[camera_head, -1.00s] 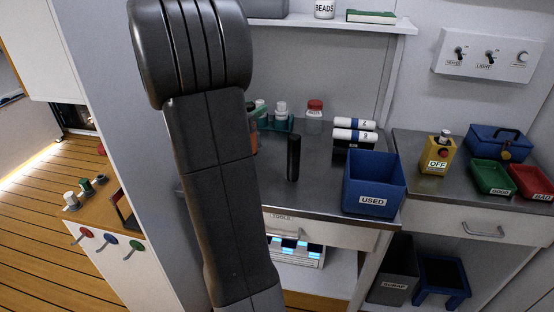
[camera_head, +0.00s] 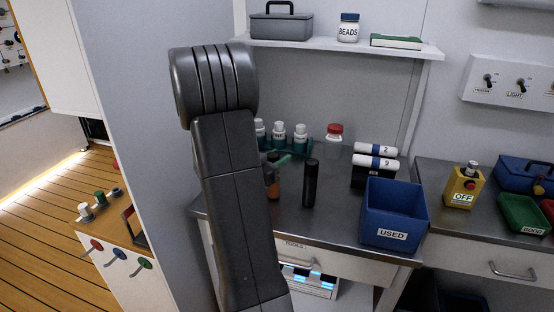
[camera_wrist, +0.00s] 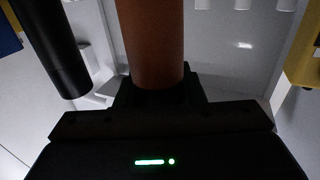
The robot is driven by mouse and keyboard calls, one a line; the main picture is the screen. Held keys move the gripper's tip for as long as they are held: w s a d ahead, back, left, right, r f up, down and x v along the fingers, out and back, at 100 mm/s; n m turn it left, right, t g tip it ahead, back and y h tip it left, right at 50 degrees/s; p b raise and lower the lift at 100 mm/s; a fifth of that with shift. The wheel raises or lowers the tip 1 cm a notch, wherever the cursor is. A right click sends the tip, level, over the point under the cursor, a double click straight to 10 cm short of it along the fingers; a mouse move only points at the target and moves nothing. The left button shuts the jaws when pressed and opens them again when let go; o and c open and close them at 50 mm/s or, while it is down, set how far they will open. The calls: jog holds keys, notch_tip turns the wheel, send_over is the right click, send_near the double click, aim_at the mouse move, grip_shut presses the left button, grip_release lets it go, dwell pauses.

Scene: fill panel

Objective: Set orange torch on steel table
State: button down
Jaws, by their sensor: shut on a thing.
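The orange torch (camera_wrist: 152,45) is an orange-brown cylinder between the dark fingers of my gripper (camera_wrist: 155,92) in the wrist view. My gripper is shut on it. In the head view the torch (camera_head: 273,188) shows as a small orange patch just right of my arm, roughly upright, partly hidden by my arm and gripper (camera_head: 271,172). It is over the steel table (camera_head: 338,228); whether its base touches the top cannot be told. A black cylinder (camera_head: 311,184) stands upright on the table to its right and also shows in the wrist view (camera_wrist: 48,50).
Behind are a green rack of white-capped bottles (camera_head: 300,138) and a red-lidded jar (camera_head: 334,138). To the right are white rolls (camera_head: 376,162) on a black holder and the blue USED bin (camera_head: 395,215). A shelf (camera_head: 340,46) hangs above. The front middle of the table is clear.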

jog(key=shift+r, duration=0.1)
jog(key=shift+f, duration=0.25)
jog(key=c, duration=0.9)
grip_release()
jog(key=shift+r, duration=0.1)
jog(key=shift+c, duration=0.2)
jog(key=shift+r, duration=0.1)
jog(key=shift+s, duration=0.1)
jog(key=b+v, duration=0.1)
jog(key=v, duration=1.1)
